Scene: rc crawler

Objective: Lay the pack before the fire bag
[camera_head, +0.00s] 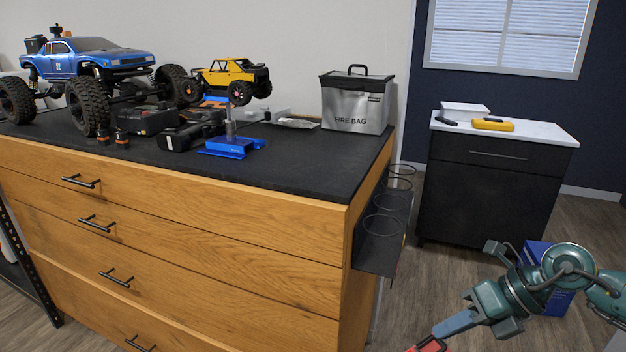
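The fire bag (357,102), a silver bag with a black top and handle, stands upright at the back right corner of the black bench top (300,165). I cannot tell for sure which thing is the pack. My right gripper (430,344) is low at the bottom edge, right of the bench and below its top. A blue-grey part and a red and black end show there, cut off by the frame, so its opening and any hold are unclear. My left gripper is not in view.
A blue truck (90,65), a yellow crawler (232,78), black cases (145,118) and a blue tray (235,147) fill the bench's left and middle. Bare top lies before the bag. Wire rings (382,225) jut from the bench's side. A dark cabinet (487,190) stands behind right.

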